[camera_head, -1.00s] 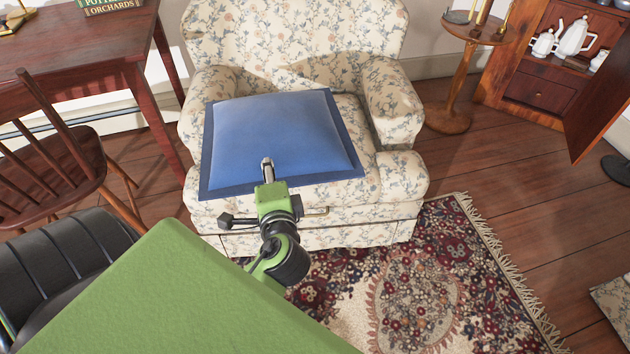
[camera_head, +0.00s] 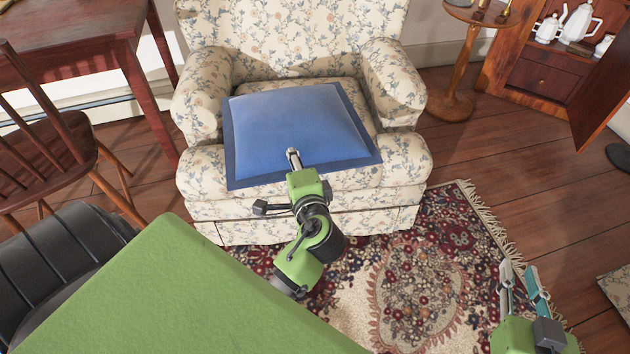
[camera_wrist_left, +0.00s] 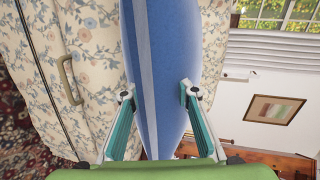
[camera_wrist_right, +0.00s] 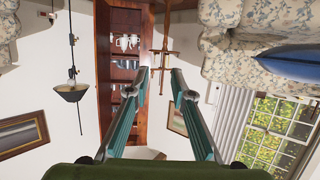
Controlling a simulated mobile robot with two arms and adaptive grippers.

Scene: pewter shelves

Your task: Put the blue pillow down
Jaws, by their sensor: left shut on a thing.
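The blue pillow (camera_head: 295,125) is square with a darker blue border. In the head view it lies over the seat of the floral armchair (camera_head: 290,35), tilted a little. I cannot tell whether it rests fully on the seat. My left gripper (camera_head: 293,158) is shut on the pillow's near edge; the left wrist view shows the pillow (camera_wrist_left: 160,50) between its two fingers. My right gripper (camera_head: 525,285) is apart from the pillow, over the rug at lower right, open and empty. In the right wrist view part of the pillow (camera_wrist_right: 292,66) shows at the right edge.
The armchair's rolled arms (camera_head: 393,85) flank the seat. A wooden chair (camera_head: 50,135) and table (camera_head: 75,45) stand left. A round pedestal table (camera_head: 462,60) and a cabinet (camera_head: 545,75) with white pots stand right. The patterned rug (camera_head: 420,270) lies in front.

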